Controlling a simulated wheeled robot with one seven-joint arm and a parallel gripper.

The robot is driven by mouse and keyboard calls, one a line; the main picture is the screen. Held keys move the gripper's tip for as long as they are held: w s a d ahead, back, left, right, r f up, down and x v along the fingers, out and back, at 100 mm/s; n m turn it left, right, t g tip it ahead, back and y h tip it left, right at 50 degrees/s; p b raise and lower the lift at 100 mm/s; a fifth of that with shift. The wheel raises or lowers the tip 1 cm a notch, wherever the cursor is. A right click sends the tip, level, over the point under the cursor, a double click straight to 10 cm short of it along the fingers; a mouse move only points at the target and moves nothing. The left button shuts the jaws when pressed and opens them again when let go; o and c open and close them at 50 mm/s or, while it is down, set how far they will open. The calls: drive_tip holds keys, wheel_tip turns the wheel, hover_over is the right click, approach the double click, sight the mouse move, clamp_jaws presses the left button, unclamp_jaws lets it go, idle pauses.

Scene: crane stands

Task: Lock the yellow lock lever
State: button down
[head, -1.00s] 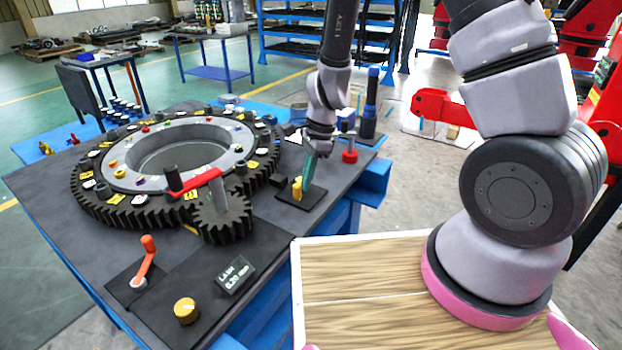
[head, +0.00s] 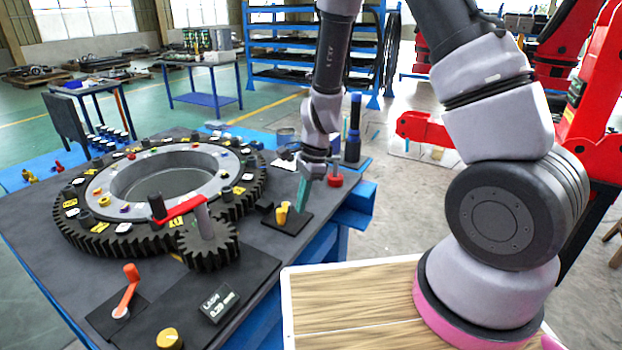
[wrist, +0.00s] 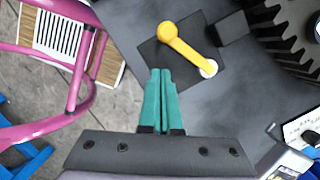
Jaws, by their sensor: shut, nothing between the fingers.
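The yellow lock lever (head: 283,212) stands on a small dark square plate (head: 293,224) at the right side of the table. In the wrist view the yellow lever (wrist: 184,46) runs diagonally from a round knob end at upper left to a pale pivot at lower right. My gripper (head: 299,210) has green fingers pressed together, pointing down just right of the lever in the head view. In the wrist view the fingertips (wrist: 160,72) lie below the knob end with a visible gap and nothing between them. Contact cannot be confirmed.
A large toothed ring (head: 95,238) and a smaller gear with a red arm (head: 209,246) stand left of the lever. A dark block (wrist: 232,27) sits beside the plate. An orange crank (head: 127,290), yellow knob (head: 169,339) and red knob (head: 335,180) are also on the table.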

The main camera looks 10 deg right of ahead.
drive_tip(key=s+d+v, duration=0.1)
drive_tip(key=v, duration=0.9)
drive_tip(key=shift+w, duration=0.5)
drive_tip(key=shift+d+r, duration=0.1)
drive_tip(key=s+d+r+n+t, duration=0.2)
drive_tip(key=s+d+r+n, duration=0.1)
drive_tip(key=r, duration=0.6)
drive_tip(key=s+d+r+n+t, duration=0.3)
drive_tip(key=s+d+r, duration=0.2)
drive_tip(key=d+r, duration=0.2)
drive_tip(key=s+d+r+n+t, duration=0.3)
drive_tip(key=s+d+r+n, duration=0.1)
drive_tip(key=r, duration=0.7)
drive_tip(key=shift+d+h, duration=0.3)
drive_tip(key=shift+d, duration=0.55)
